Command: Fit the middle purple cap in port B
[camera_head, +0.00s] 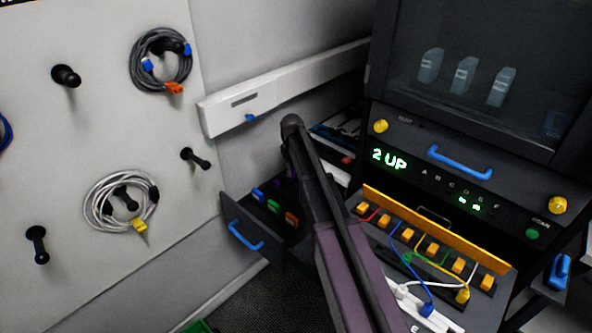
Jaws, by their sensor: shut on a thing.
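My dark arm (345,235) rises from the bottom centre and ends high in a rounded joint. My gripper is not visible, and neither is anything it holds. An open drawer (232,212) left of the arm holds small coloured caps: blue (258,195), green (273,206) and orange (291,219). The arm hides the drawer's right part, and I cannot make out a purple cap clearly. On the black cabinet, a row of letters (455,188) runs from A to F, with green marks lit below its right part. I cannot tell which socket is port B.
An orange-edged tray (435,228) carries several orange plugs with coloured cables, close to the arm's right. A white power strip (432,315) lies below it. Cable coils (160,60) hang on the left pegboard (90,110). A blue handle (460,162) juts from the cabinet.

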